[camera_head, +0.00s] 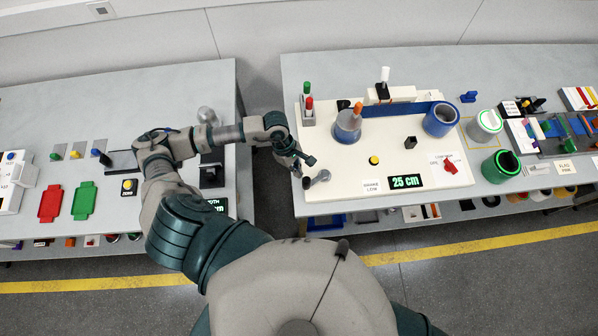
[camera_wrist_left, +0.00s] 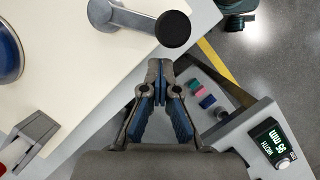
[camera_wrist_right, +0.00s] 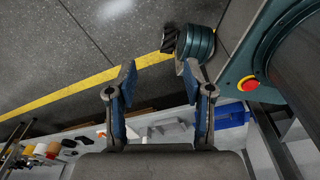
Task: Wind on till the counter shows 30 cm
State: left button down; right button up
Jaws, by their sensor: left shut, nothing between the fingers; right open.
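The counter (camera_head: 405,182) on the white winding board (camera_head: 330,208) reads 25 cm in the head view. A small dark crank (camera_head: 318,178) sits at the board's front left corner; its arm and round knob (camera_wrist_left: 173,28) show large in the left wrist view. My left gripper (camera_head: 304,163) is shut and empty, beside the crank at the board's left edge, its tips apart from the knob. A blue strip (camera_head: 400,108) runs between the left spool (camera_head: 348,124) and the blue right spool (camera_head: 440,119). My right gripper (camera_wrist_right: 160,80) is open and empty over the floor.
The board carries a yellow button (camera_head: 374,160), a red knob (camera_head: 449,166) and pens in a grey stand (camera_head: 308,112). A green cup (camera_head: 501,166) stands to the right. A floor gap separates the left table (camera_head: 100,90) from this one.

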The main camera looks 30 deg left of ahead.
pick_arm(q)
jog(key=w+a+b, duration=0.5)
jog(key=a, duration=0.2)
jog(key=shift+w+a+b, duration=0.25)
jog(key=shift+w+b, duration=0.1)
jog(key=shift+w, duration=0.05)
pick_arm(e)
notch_tip(320, 180, down, 6)
jog(key=shift+a, duration=0.45)
pick_arm(q)
jog(key=c, duration=0.8)
grip_release()
pick_arm(e)
jog(key=shift+s, duration=0.1)
